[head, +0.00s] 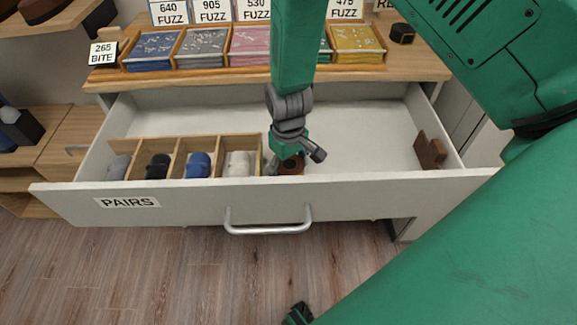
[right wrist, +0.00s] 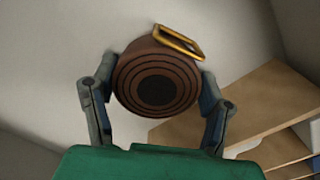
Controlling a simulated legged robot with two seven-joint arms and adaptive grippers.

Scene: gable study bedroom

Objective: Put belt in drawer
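The belt (right wrist: 157,82) is a brown, tightly rolled coil with a gold buckle at its edge. In the head view the belt (head: 291,166) is low inside the open drawer (head: 165,207), right of the sock compartments and close behind the drawer front, which partly hides it. My right gripper (head: 290,160) points down into the drawer around it. In the right wrist view my right gripper (right wrist: 158,85) has one finger against each side of the coil. Whether the belt touches the drawer floor cannot be told. My left gripper is not in view.
A wooden divider (head: 209,142) with rolled socks fills the drawer's left part. A brown wooden piece (head: 430,150) stands at its right end. The drawer floor (head: 365,135) between is clear. Labelled trays (head: 357,38) line the desk behind. A handle (head: 267,229) juts from the drawer front.

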